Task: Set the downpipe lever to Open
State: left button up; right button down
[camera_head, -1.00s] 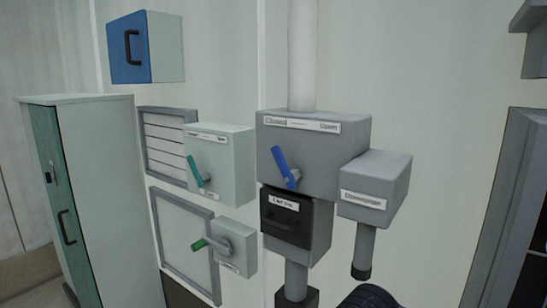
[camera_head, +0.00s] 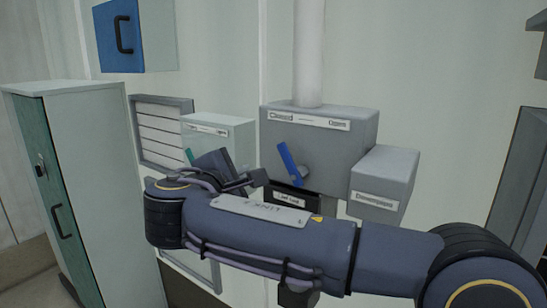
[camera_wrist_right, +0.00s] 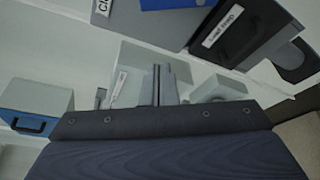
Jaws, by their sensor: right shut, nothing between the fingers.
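The downpipe lever (camera_head: 289,163) is a blue handle on the front of a grey box (camera_head: 350,135). The box's top label reads Closed at left and Open at right. The lever leans up and left, toward the Closed side. The side box (camera_head: 384,178) carries a label that seems to read Downpipe. My right gripper (camera_head: 262,178) is shut and empty, just left of the lever's lower end, apparently not touching it. In the wrist view its fingers (camera_wrist_right: 160,85) show, with a blue piece of the lever (camera_wrist_right: 177,4) at the top edge. My left gripper is not in view.
A pale box (camera_head: 240,128) with a teal lever (camera_head: 189,155) sits left, partly behind my right gripper. My right forearm hides the lower boxes and most of the dark leaf trap (camera_head: 310,190). A cabinet (camera_head: 90,150) stands at far left.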

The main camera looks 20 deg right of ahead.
jog(key=w+d+p, duration=0.3)
jog(key=w+d, duration=0.1)
jog(key=d, duration=0.4)
jog(key=shift+w+d+p, duration=0.15)
jog(key=shift+d+p, duration=0.1)
jog(key=shift+p, duration=0.1)
jog(key=shift+r, duration=0.1)
dwell(0.3)
